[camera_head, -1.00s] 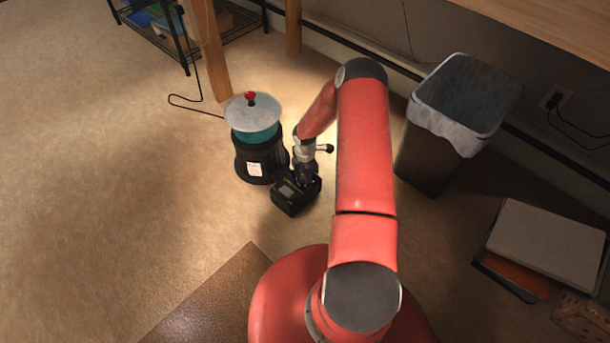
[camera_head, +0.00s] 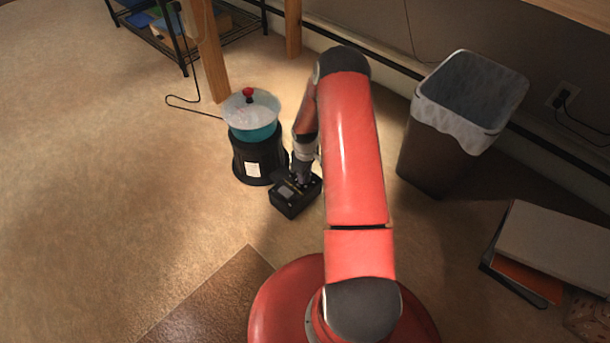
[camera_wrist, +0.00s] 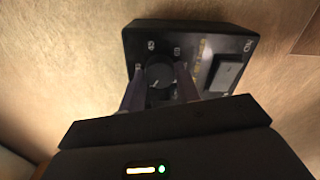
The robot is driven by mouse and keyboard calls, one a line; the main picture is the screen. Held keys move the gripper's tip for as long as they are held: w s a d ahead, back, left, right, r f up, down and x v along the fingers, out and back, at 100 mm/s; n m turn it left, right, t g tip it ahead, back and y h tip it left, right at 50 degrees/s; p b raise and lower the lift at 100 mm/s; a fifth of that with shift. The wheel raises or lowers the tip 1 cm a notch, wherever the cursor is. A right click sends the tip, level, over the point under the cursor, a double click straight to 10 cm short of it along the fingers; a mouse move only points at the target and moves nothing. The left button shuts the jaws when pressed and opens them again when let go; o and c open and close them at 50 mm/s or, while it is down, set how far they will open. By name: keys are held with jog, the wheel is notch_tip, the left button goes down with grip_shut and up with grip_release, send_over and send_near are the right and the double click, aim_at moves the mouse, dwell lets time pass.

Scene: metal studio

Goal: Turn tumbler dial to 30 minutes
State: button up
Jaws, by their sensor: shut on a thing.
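The tumbler (camera_head: 256,158), a black base with a teal bowl, clear lid and red knob, stands on the carpet left of my arm. Its black control box (camera_head: 291,206) lies on the floor just to its right. In the wrist view, the box (camera_wrist: 215,45) carries a round dark dial (camera_wrist: 158,73) with a small pale mark, printed symbols around it and a rocker switch (camera_wrist: 229,73). My gripper (camera_wrist: 160,80) has one finger on each side of the dial and is shut on it. The dial's exact setting is too small to read.
A lined waste bin (camera_head: 455,125) stands to the right, by the wall. A shelf rack (camera_head: 185,38) and wooden legs (camera_head: 212,62) are behind the tumbler. Flat boards (camera_head: 550,245) lie at right. The carpet at left is open.

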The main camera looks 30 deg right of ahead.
jog(key=m+b, duration=0.2)
jog(key=m, duration=0.4)
jog(key=shift+f, duration=0.1)
jog(key=m+b, duration=0.1)
jog(key=m, duration=0.4)
jog(key=shift+m, duration=0.4)
jog(key=shift+b, duration=0.3)
jog(key=o, duration=1)
jog(key=shift+c, duration=0.2)
jog(key=shift+r+p, duration=0.8)
jog(key=shift+r, duration=3.2)
jog(key=shift+r, duration=0.1)
